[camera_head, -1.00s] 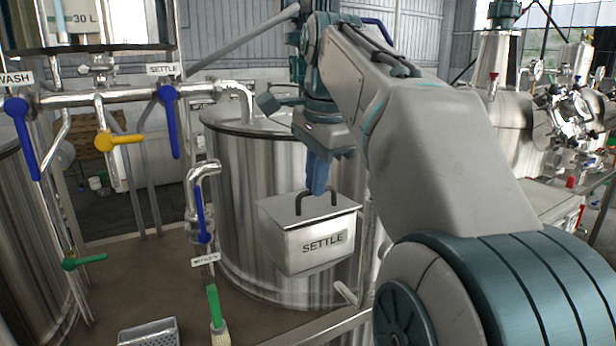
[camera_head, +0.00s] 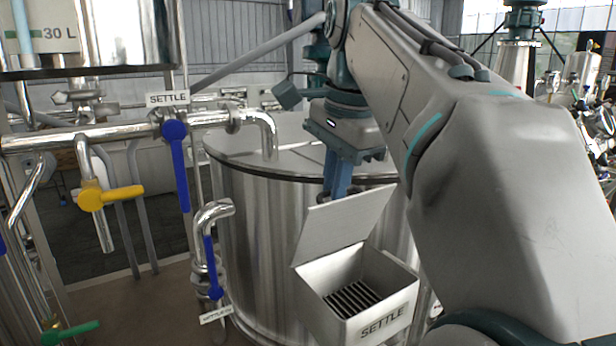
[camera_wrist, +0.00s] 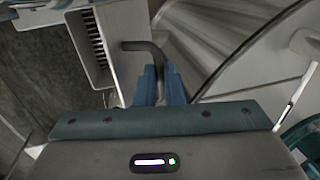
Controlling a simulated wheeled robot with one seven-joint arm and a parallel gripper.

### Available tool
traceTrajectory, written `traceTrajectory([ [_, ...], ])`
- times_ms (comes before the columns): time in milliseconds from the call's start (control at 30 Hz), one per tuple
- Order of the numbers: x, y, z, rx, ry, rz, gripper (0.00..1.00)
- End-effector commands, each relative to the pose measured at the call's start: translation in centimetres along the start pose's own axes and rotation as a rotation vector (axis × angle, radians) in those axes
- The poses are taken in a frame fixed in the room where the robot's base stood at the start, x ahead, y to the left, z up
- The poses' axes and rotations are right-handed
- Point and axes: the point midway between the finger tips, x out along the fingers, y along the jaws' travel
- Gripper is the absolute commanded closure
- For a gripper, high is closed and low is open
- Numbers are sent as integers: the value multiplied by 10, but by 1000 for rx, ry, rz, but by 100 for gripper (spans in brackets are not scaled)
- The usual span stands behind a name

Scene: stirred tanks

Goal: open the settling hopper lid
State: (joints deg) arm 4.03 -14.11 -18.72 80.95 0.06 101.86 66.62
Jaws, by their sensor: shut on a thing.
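The settling hopper (camera_head: 378,323) is a metal box marked SETTLE on the side of a large steel tank. Its lid (camera_head: 340,228) stands tilted up toward the tank, and the slatted inside of the box shows. My gripper (camera_head: 337,188) is behind the raised lid, and its fingertips are partly hidden there in the head view. In the wrist view my gripper (camera_wrist: 159,92) has its blue fingers shut on the dark bent lid handle (camera_wrist: 146,48). The lid plate (camera_wrist: 125,25) and the grate slots beside it also show in the wrist view.
The steel tank (camera_head: 262,215) stands right behind the hopper. Pipes with a long blue valve handle (camera_head: 178,165), a yellow handle (camera_head: 110,196), a lower blue handle (camera_head: 212,265) and a green handle (camera_head: 70,334) stand to the left. Open floor shows between the pipes.

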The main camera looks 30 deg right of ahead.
Motion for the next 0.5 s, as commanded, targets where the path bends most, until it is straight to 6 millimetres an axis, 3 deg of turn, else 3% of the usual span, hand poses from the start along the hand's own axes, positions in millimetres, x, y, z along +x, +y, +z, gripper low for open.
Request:
traceTrajectory([
  [500, 14, -32, 8, -21, -6, 12, 100],
])
